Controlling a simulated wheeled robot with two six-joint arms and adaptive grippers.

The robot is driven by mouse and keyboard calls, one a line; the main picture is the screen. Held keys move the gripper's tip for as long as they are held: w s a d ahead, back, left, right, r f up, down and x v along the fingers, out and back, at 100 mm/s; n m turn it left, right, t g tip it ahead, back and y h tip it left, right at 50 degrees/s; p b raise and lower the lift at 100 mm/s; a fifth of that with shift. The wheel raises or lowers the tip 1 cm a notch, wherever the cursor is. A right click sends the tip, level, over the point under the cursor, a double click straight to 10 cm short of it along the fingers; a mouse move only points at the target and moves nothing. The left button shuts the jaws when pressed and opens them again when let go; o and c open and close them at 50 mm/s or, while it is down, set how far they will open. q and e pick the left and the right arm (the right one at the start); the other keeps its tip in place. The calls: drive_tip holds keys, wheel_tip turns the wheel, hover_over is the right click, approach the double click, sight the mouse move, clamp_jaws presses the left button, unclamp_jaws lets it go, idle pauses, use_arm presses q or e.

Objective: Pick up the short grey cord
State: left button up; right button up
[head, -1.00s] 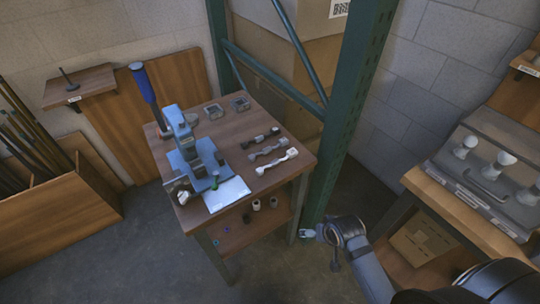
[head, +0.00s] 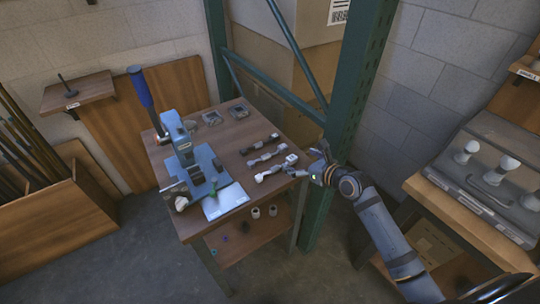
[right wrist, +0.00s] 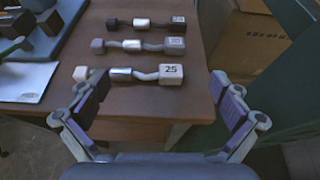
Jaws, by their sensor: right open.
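Three cords lie side by side on the wooden workbench (head: 225,140), each with block ends. The grey cord (head: 267,157) is the middle one; it also shows in the right wrist view (right wrist: 150,45), with a label on its right block too blurred to read. A black cord (head: 260,143) lies behind it. A white-ended cord (head: 276,168), marked 25, lies in front, nearest the edge. My right gripper (head: 306,165) is open and empty at the bench's right edge. In the right wrist view its fingers (right wrist: 160,88) stand apart on either side of the white-ended cord's near side. My left gripper is not in view.
A blue press (head: 185,155) and a white sheet (head: 226,202) occupy the bench's left part. A green rack post (head: 345,110) rises close beside my right gripper. Cardboard boxes (head: 262,50) stand behind the bench. Small cups sit on the lower shelf.

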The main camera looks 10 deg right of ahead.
approach(278, 150)
drive_tip(key=x, duration=0.1)
drive_tip(key=b+x, duration=0.1)
drive_tip(key=shift+w+a, duration=0.25)
drive_tip(key=shift+a, duration=0.05)
drive_tip(key=x, duration=0.5)
drive_tip(key=shift+d+f+b, duration=0.15)
drive_tip(key=shift+f+b, duration=0.15)
drive_tip(key=shift+b, duration=0.05)
drive_tip(key=shift+r, duration=0.1)
drive_tip(key=shift+s, duration=0.1)
drive_tip(key=shift+c, duration=0.8)
clamp_jaws()
